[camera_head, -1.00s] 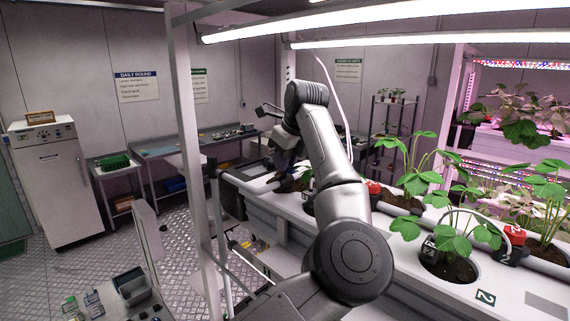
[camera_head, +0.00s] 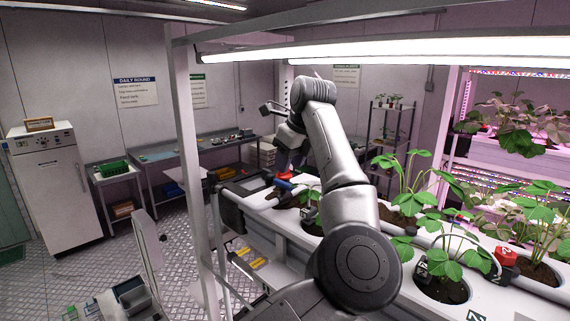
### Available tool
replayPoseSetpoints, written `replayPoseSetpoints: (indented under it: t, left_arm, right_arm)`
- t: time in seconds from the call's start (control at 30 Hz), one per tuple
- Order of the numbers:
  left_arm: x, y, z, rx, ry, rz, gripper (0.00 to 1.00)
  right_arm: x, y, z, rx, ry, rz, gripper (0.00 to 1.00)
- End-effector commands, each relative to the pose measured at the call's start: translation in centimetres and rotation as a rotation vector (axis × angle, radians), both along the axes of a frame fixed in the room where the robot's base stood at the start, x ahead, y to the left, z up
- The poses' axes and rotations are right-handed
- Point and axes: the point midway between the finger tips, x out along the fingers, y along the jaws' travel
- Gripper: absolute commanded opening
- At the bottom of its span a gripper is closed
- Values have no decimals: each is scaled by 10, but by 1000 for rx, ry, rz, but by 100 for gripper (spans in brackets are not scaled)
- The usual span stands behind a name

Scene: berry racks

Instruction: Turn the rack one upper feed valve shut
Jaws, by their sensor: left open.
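My left arm rises from the bottom middle, and its wrist bends down over the far left end of the white rack trough (camera_head: 312,228). The left gripper (camera_head: 289,163) is small and dark there, open, and its fingers are hard to make out. My right gripper is not in view.
Strawberry plants (camera_head: 403,180) stand in the trough's holes, and another red-topped fitting (camera_head: 506,257) sits at right. A metal post (camera_head: 187,130) rises left of my arm. Lamp tubes (camera_head: 380,47) hang above. A white cabinet (camera_head: 57,190) stands far left.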

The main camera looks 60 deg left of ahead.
Motion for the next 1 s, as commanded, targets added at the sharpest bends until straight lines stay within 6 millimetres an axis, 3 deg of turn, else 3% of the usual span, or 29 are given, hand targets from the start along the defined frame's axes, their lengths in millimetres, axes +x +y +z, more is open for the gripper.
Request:
replayPoseSetpoints:
  t: [0.1,0.4,0.63,1.0]
  left_arm:
    - [2,-9,26,2,-1,-3,40]
    - [6,-25,64,1,0,-1,40]
    - [7,-30,76,1,0,0,40]
    - [7,-31,77,1,0,0,40]
  right_arm:
    - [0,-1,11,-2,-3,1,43]
    - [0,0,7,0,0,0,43]
    - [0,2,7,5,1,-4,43]
    - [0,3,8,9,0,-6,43]
